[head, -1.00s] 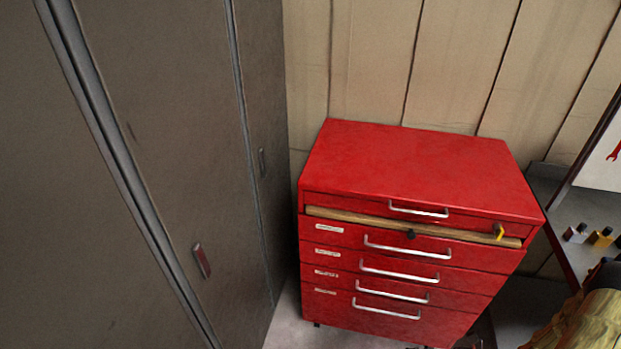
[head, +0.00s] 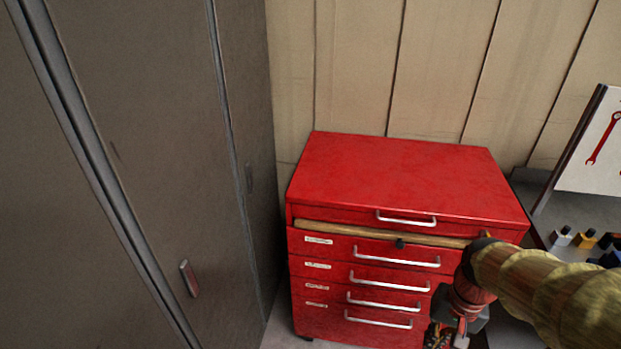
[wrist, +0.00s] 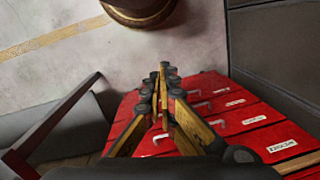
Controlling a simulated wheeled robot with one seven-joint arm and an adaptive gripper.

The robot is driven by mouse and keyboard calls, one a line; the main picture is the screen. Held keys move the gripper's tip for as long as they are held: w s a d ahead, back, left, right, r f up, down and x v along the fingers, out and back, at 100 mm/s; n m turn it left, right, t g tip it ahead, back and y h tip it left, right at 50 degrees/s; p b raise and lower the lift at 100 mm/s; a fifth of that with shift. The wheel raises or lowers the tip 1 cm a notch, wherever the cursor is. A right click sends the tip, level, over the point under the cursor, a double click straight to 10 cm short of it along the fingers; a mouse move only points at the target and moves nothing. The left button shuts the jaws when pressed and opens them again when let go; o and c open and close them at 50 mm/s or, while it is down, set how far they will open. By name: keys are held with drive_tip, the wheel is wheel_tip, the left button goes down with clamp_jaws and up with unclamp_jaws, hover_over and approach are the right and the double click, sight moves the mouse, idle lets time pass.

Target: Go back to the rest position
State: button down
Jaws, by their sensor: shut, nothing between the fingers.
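My gripper (wrist: 163,72) is shut and empty in the wrist view, its yellow and dark fingers together in front of the red drawer cabinet's labelled drawer fronts (wrist: 240,112). I cannot tell the exact gap between fingers and cabinet. In the head view my arm comes in from the right, across the right front of the red cabinet (head: 400,172). The gripper end hangs low beside the drawers, partly cut off by the bottom edge. The drawers with silver handles look shut, except that a wood-coloured strip (head: 350,231) shows below the top drawer.
Tall grey lockers (head: 130,150) stand on the left, close to the cabinet. A panelled wall (head: 440,70) is behind. At the right are a dark bench with small bottles (head: 585,238) and a white board with a red wrench picture (head: 604,140).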

drive_tip(key=a+r+n+t, duration=0.2)
drive_tip(key=a+r+t, duration=0.1)
drive_tip(key=a+r, duration=0.2)
drive_tip(key=s+a+r+n+t+h, duration=0.1)
drive_tip(key=a+r+n+t, duration=0.1)
drive_tip(key=r, duration=0.7)
drive_tip(key=a+n, duration=0.1)
drive_tip(key=a, duration=0.1)
drive_tip(key=shift+s+a+r+t, duration=0.25)
drive_tip(key=shift+a+r+t, duration=0.1)
drive_tip(key=shift+t, duration=0.05)
drive_tip(key=c, duration=2.6)
unclamp_jaws()
